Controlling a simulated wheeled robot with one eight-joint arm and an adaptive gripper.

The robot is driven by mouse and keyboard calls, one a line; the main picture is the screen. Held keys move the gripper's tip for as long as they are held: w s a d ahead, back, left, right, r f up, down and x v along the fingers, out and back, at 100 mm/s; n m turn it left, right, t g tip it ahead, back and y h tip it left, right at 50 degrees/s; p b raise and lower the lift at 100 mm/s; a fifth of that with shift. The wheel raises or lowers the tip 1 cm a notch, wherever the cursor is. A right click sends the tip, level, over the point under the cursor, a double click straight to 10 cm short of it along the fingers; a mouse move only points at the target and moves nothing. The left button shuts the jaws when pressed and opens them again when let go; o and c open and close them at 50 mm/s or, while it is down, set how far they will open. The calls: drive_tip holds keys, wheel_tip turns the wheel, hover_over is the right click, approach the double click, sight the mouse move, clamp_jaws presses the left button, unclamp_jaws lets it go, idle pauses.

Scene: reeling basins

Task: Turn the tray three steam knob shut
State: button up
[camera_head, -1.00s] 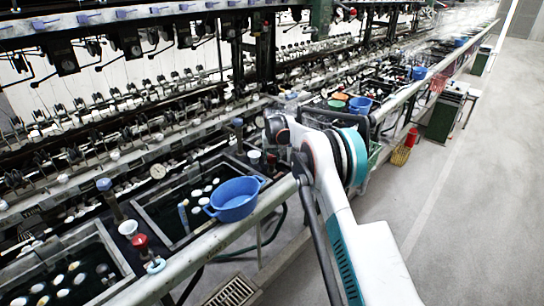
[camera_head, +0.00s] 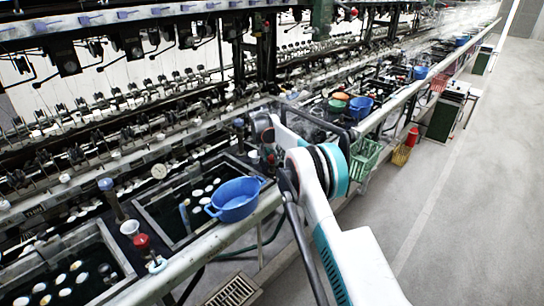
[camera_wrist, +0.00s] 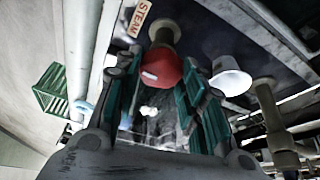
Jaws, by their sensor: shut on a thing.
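The red steam knob (camera_wrist: 162,70) shows in the wrist view on a brass-coloured stem, beside a tan label (camera_wrist: 139,19) reading STEAM. My gripper (camera_wrist: 159,66) has its dark green fingers on either side of the knob and is shut on it. In the head view my arm bends over the basin rail, and its own links largely hide the gripper and this knob. Another red knob (camera_head: 141,241) stands nearer the front left of the head view, apart from my gripper. The knob's turn angle cannot be told.
A white cup-like fitting (camera_wrist: 230,77) and a brass post (camera_wrist: 272,115) are right of the knob. A blue basin (camera_head: 235,199) sits on the rail left of my arm. A green crate (camera_head: 364,158) is beyond the arm.

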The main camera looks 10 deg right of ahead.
idle(0.4)
drive_tip(key=o, duration=1)
drive_tip(key=shift+o, duration=0.2)
drive_tip(key=v, duration=1.2)
drive_tip(key=shift+w, duration=0.1)
